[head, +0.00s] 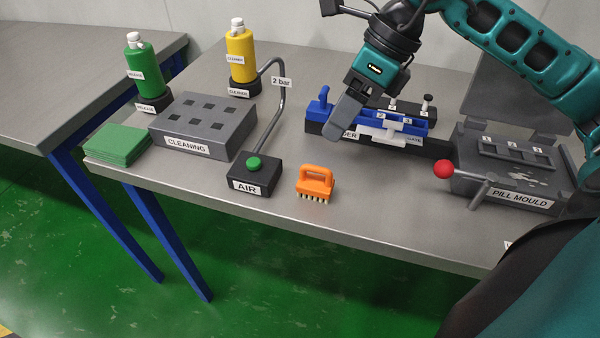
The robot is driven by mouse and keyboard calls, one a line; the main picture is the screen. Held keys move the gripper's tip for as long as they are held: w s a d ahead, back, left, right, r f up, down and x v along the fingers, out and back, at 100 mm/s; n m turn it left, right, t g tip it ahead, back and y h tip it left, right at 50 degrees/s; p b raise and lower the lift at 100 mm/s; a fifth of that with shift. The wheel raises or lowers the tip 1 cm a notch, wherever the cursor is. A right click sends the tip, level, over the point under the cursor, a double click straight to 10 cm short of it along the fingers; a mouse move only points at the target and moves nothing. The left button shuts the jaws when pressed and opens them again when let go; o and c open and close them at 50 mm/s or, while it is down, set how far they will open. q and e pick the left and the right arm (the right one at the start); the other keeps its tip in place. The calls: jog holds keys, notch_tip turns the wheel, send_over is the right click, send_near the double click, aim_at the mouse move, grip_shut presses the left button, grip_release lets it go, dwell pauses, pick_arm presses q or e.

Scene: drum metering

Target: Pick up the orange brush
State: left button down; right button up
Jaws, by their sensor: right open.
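The orange brush (315,184) stands on the grey table near its front edge, bristles down and handle up. It is just right of the black AIR box. My right gripper (345,122) is above and beyond the brush, a little to its right, and apart from it. Its jaws are open, seen nearly edge-on, with nothing visible between them. They hang in front of the blue feeder. My left gripper is not in this view.
The AIR box (254,176) with a bent pipe stands close left of the brush. The CLEANING block (203,124), green pads (119,145), and green (142,68) and yellow (241,55) bottles are farther left. The blue feeder (408,122) and PILL MOULD (508,172) stand right.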

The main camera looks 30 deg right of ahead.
aim_at(306, 172)
jog(key=x, duration=0.6)
jog(key=shift+s, duration=0.25)
jog(key=shift+x, duration=3.2)
jog(key=shift+s+a, duration=0.1)
jog(key=shift+s, duration=0.05)
jog(key=c, duration=0.8)
jog(key=shift+r, duration=0.15)
jog(key=shift+c, duration=0.2)
